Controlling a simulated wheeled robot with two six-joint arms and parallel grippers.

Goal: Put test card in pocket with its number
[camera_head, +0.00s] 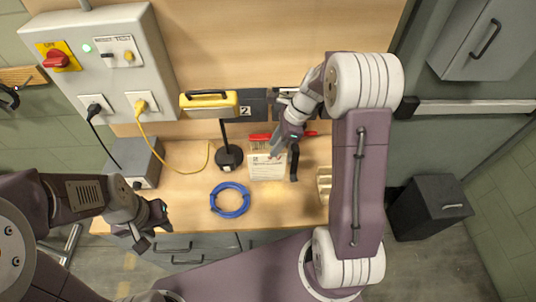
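A pale card with dark print (267,168) is at the middle of the bench; I cannot read a number on it. My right gripper (281,146) reaches down from the right, just above the card's upper right part. Whether its fingers are apart or touch the card is unclear. A dark wall pocket marked 2 (247,109) is on the back panel. Other dark pockets there are partly hidden by my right arm. My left gripper (155,229) is open and empty at the bench's front left edge.
A blue cable coil (230,199) lies left of the card's lower side. A black stand (229,155), a yellow case (209,104) and a grey box (137,162) with cables are further left. Red-handled tools (259,138) lie behind the card. A wooden rack (324,185) stands right.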

